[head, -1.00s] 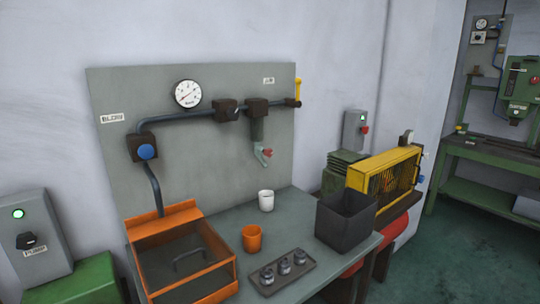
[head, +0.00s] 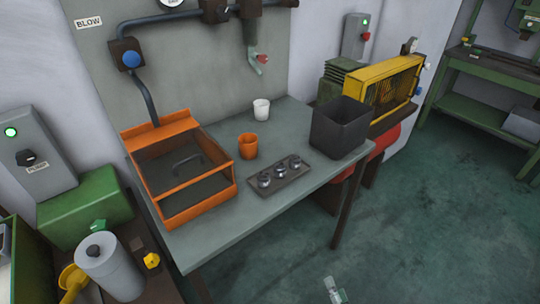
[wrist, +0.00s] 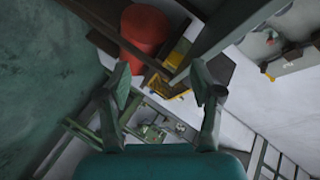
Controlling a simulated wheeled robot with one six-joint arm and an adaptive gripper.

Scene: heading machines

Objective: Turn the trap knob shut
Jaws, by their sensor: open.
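A small red knob (head: 262,58) sits on a pale drain fitting (head: 254,65) that hangs from the dark pipework on the grey back panel; I take it for the trap knob. Its upper pipework is cut by the top edge of the head view. I cannot tell from its angle whether it is turned shut. My gripper (wrist: 163,85) is open and empty in the wrist view. In the head view a pale piece of my arm's end (head: 334,290) shows low at the bottom, well away from the knob, over the floor. The knob is not seen in the wrist view.
On the bench (head: 225,228) stand a white cup (head: 261,109), an orange cup (head: 248,146), a dark bin (head: 340,127), a tray of small metal parts (head: 259,185) and an orange-framed box (head: 180,218). A blue knob (head: 131,59) is at left. The floor (head: 440,220) at right is clear.

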